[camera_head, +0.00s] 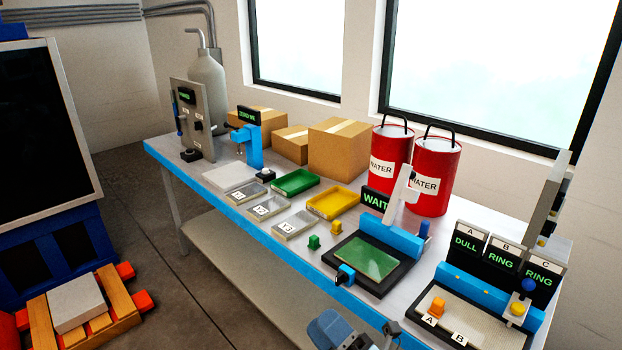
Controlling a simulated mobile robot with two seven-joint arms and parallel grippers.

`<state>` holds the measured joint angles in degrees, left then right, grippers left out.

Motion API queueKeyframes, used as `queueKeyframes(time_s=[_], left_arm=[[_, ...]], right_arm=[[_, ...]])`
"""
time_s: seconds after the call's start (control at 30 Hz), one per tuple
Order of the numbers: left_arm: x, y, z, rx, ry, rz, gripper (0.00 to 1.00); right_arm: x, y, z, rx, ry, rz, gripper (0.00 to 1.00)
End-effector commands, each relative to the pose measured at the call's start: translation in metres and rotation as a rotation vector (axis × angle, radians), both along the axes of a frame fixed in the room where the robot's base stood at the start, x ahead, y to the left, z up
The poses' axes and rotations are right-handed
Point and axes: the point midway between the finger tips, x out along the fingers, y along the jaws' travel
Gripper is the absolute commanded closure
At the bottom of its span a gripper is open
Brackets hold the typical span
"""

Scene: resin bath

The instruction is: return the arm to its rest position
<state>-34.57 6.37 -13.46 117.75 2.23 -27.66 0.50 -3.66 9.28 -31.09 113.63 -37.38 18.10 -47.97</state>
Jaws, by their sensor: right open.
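My right arm (330,328) shows at the bottom edge, in front of the table's near blue edge. My right gripper (388,335) is beside it, partly cut off by the frame's bottom. It is open, and I see nothing held in it. It is below the dark-framed green plate (368,257) and left of the pad with the A and B labels. My left gripper is not in view.
The table (285,243) holds labelled grey trays (270,211), a green tray (295,182), a yellow tray (333,202), small green (314,242) and yellow (336,227) blocks, an orange block (437,306), and red water drums (437,172). Boxes (338,147) stand behind.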

Motion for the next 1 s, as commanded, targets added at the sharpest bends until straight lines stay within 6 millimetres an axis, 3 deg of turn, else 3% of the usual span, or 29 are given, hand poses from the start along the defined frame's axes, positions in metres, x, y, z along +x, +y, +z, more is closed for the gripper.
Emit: queueKeyframes(time_s=[0.03,0.1,0.3,0.4,0.57,0.6,1.0], left_arm=[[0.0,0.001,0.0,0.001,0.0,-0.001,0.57],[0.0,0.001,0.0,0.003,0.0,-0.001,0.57],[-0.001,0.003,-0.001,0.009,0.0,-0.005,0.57],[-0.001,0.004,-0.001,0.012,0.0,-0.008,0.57],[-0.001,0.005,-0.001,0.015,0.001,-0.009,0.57],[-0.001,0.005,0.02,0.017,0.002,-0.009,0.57],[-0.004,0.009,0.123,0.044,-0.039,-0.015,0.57]], right_arm=[[0.001,-0.024,-0.033,0.113,0.237,-0.037,0.5],[-0.002,-0.056,-0.076,0.286,0.545,-0.088,0.5],[-0.047,-0.12,-0.183,0.723,1.185,-0.242,0.5],[-0.078,-0.141,-0.222,0.904,1.408,-0.32,0.5],[-0.135,-0.165,-0.271,1.173,1.698,-0.455,0.5],[-0.132,-0.165,-0.247,1.171,1.687,-0.447,0.5],[-0.135,-0.171,-0.149,1.121,1.644,-0.445,0.5]])
